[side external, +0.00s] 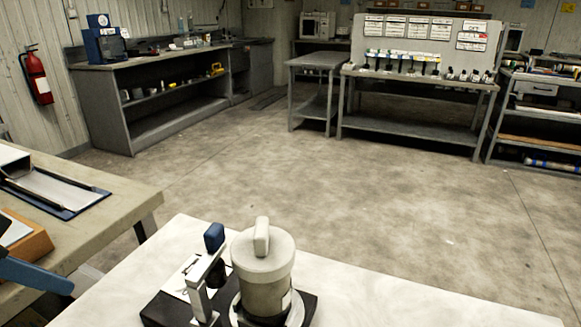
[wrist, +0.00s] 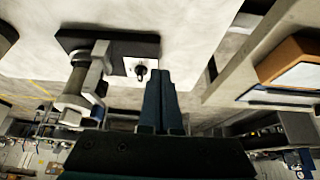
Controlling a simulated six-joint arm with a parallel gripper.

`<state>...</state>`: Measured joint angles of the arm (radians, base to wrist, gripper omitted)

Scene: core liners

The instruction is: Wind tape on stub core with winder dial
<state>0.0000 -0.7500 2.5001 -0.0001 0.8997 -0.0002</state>
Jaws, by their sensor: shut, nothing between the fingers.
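The winder stands on the pale table. A cream cylinder with a lid-like dial (side external: 263,252) has a raised grip bar on top. Beside it a grey upright bracket (side external: 198,293) carries a blue block (side external: 214,237). Both stand on a black base (side external: 163,311), which also shows in the wrist view (wrist: 130,45). A small dark stub (wrist: 140,70) shows at a white square plate (wrist: 128,66); I cannot make out tape on it. My gripper (wrist: 160,72) is shut and empty, its blue fingers together beside the plate in the picture, apart from the dial (wrist: 72,104).
A side table (side external: 110,195) at left holds a blue-edged tray (side external: 60,192) and an orange-brown box (side external: 28,240). Workbenches and shelves line the far walls. The pale table (side external: 400,305) is clear right of the winder, and the floor beyond is open.

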